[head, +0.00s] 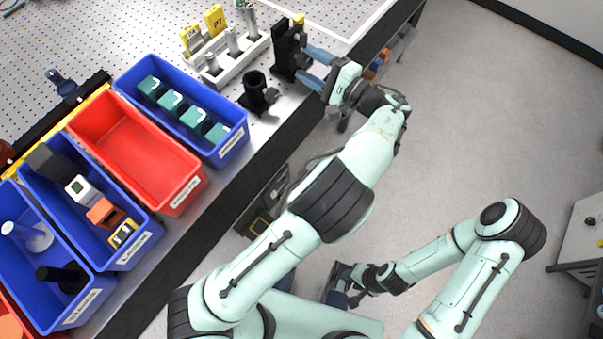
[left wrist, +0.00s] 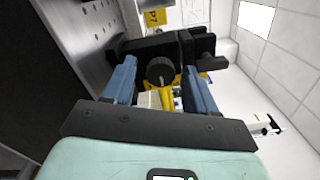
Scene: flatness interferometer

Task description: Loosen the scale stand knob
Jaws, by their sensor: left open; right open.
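The scale stand is a black upright block (head: 287,50) near the table's front edge in the head view. In the left wrist view its dark body (left wrist: 140,47) lies across the top, with a round black knob (left wrist: 160,71) facing the camera. My left gripper (head: 309,66) is open, pointing at the stand's front side. In the left wrist view its two blue fingers (left wrist: 158,82) stand either side of the knob, with gaps visible. I cannot tell how deep the tips reach. My right gripper (head: 340,288) is low by my base, away from the table, open and partly hidden.
A black cup-like holder (head: 258,93) stands left of the scale stand. A grey rack (head: 230,50) with cylinders and yellow tags is behind. A blue bin (head: 180,105) with teal blocks, an empty red bin (head: 135,145) and other blue bins line the table.

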